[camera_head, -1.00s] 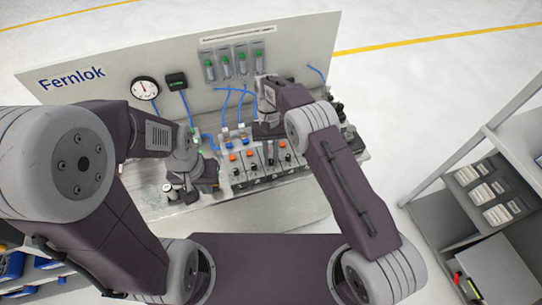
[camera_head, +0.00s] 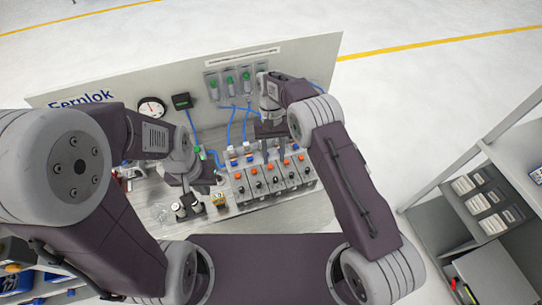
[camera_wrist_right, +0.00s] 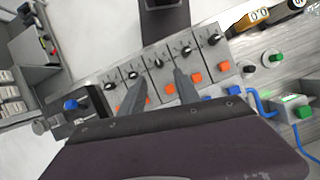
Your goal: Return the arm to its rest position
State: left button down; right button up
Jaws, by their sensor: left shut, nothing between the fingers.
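My left arm comes in from the left in the head view. Its gripper (camera_head: 199,186) is shut and empty, hanging above the left part of the metal bench (camera_head: 150,210), left of a row of valve blocks. My right arm reaches over the bench from the right. Its gripper (camera_head: 270,132) is in front of the upright panel, above the back of the valve blocks (camera_head: 268,178). In the right wrist view its two fingers (camera_wrist_right: 160,80) are apart with nothing between them, in front of the knobs and orange buttons. I cannot tell how close they are to them.
The panel (camera_head: 120,85) carries a round gauge (camera_head: 152,107), a dark display box (camera_head: 182,101) and several green-topped units (camera_head: 230,80). Blue hoses (camera_head: 232,122) run down to the valve blocks. A grey shelf (camera_head: 445,215) with boxes stands at the right. Open floor lies beyond the panel.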

pick_arm(q)
jog(key=shift+s+d+r, duration=0.1)
jog(key=shift+s+r, duration=0.05)
jog(key=shift+r, duration=0.2)
pick_arm(e)
jog(key=shift+s+d+r, duration=0.15)
jog(key=shift+r, duration=0.3)
